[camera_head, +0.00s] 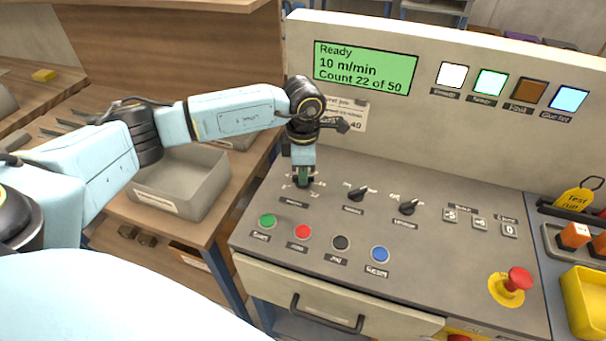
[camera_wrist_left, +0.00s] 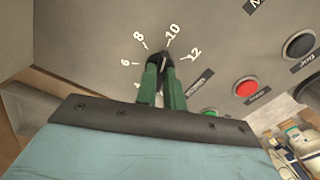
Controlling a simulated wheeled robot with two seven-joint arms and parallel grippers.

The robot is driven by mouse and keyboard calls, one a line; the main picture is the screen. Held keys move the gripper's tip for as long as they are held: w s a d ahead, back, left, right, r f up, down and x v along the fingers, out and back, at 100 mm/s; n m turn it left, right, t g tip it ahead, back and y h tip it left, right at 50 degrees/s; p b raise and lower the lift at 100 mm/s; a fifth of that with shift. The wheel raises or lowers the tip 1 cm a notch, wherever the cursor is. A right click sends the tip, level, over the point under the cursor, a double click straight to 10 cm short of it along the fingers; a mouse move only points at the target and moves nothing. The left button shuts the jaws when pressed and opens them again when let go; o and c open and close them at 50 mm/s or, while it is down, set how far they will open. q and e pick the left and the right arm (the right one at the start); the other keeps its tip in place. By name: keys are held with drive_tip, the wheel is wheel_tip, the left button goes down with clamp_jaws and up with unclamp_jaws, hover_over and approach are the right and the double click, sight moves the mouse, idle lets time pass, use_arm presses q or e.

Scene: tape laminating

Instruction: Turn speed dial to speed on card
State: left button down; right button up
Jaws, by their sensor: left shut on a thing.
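My left gripper (camera_head: 303,180) points down at the left end of the console's row of dials. In the left wrist view its green fingers (camera_wrist_left: 162,80) are shut on the black speed dial (camera_wrist_left: 163,58). The marks 6, 8, 10 and 12 show around the dial, and its pointer is near 10. The display (camera_head: 366,68) reads "Ready, 10 m/min, Count 22 of 50". The card (camera_head: 355,119) on the back panel is partly hidden behind my left arm; a 40 shows at its lower right, but its speed line is too small to read. My right gripper is not in view.
Two more black dials (camera_head: 358,193) stand right of the speed dial. Green, red, black and blue buttons (camera_head: 302,232) lie in front. A red emergency stop (camera_head: 517,279) is at the right. A grey bin (camera_head: 180,185) stands on the wooden bench at left.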

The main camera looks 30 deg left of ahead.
use_arm(q)
drive_tip(key=shift+r+m, duration=0.1)
drive_tip(key=shift+m, duration=0.5)
drive_tip(key=c, duration=1.5)
unclamp_jaws()
wheel_tip(320, 180, up, 13)
drive_tip(key=shift+r, duration=0.15)
